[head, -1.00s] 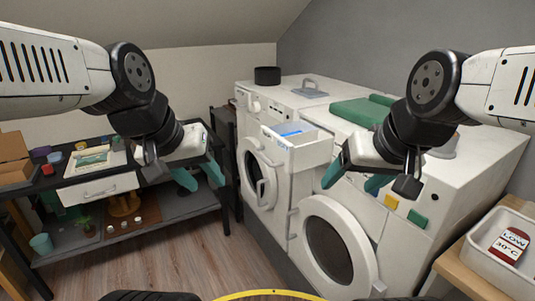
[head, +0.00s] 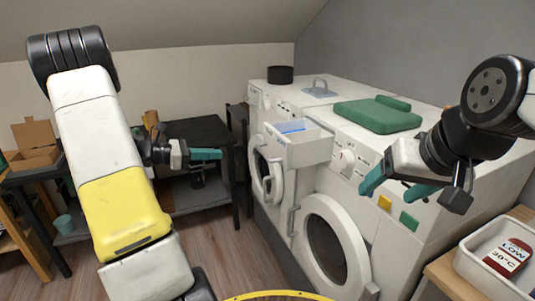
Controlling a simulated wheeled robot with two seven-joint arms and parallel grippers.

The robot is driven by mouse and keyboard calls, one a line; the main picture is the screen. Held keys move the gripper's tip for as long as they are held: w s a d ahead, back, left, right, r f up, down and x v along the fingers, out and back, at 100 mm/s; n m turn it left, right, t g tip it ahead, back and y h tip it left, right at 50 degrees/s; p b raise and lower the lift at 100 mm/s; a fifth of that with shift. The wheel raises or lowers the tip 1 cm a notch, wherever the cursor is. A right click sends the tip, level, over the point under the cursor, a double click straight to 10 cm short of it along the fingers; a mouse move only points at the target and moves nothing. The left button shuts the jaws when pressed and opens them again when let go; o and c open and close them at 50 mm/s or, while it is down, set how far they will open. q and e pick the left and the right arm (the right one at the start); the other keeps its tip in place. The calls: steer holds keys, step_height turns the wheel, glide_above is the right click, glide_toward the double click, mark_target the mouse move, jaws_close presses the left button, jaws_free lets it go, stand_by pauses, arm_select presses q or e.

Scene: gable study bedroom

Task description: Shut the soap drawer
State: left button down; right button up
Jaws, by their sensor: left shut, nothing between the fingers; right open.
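The white soap drawer (head: 308,152) sticks out, open, from the upper front of a white washing machine (head: 375,236). Blue shows inside the drawer. My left gripper (head: 218,154) is shut and empty, its teal fingers pointing right. In the picture it is left of the drawer, with a visible gap between them. My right gripper (head: 396,189) is open and empty, to the right of the drawer, in front of the machine's control panel. Neither gripper appears to touch the drawer.
A second white machine (head: 262,110) stands further left, its round door seen past the drawer. A green folded cloth (head: 376,117) and a dark pot (head: 280,75) lie on top. A black table (head: 203,131) is at left, a white tray (head: 470,262) at lower right.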

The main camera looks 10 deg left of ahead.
mark_target(300, 140)
arm_select(q)
steer(key=x, duration=1.4)
steer(key=shift+w+a, duration=0.2)
steer(key=shift+d, duration=0.15)
steer(key=r+x, duration=0.1)
steer(key=x, duration=0.4)
steer(key=r+x, duration=0.1)
steer(key=x, duration=0.4)
steer(key=r+x, duration=0.1)
steer(key=x, duration=0.5)
steer(key=shift+w+d+r, duration=0.25)
steer(key=shift+w+d, duration=0.05)
steer(key=shift+d+r, duration=0.1)
steer(key=shift+r, duration=0.1)
